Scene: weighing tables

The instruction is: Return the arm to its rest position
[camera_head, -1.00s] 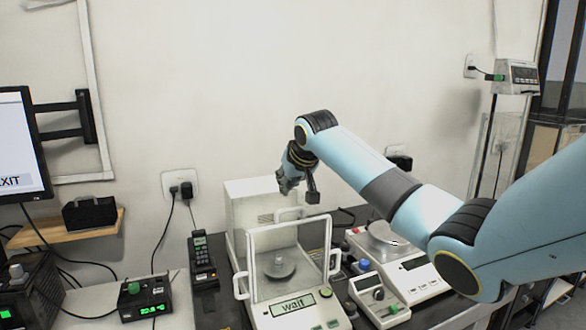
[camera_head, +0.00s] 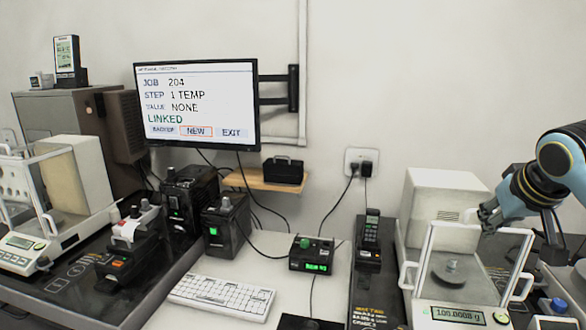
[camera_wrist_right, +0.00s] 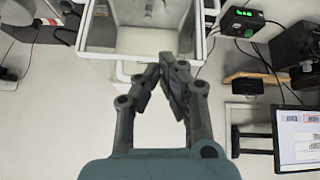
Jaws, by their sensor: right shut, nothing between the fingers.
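My right arm (camera_head: 555,170) comes in from the right edge of the head view. Its gripper (camera_head: 486,220) is beside the glass draft shield of the right balance (camera_head: 467,315), near the shield's top edge. In the right wrist view the gripper's fingers (camera_wrist_right: 167,62) are drawn together with nothing between them. The balance's glass chamber is beyond the fingertips there. A small metal weight (camera_head: 451,265) stands on the pan inside the shield, apart from the gripper. The balance display reads about 100.0008 g. My left gripper is not in view.
A monitor (camera_head: 197,105) on a wall arm shows job 204. A white keyboard (camera_head: 222,296) lies on the bench. A handset (camera_head: 368,240) and a small green-lit box (camera_head: 312,255) stand left of the right balance. Another balance (camera_head: 30,250) is at far left.

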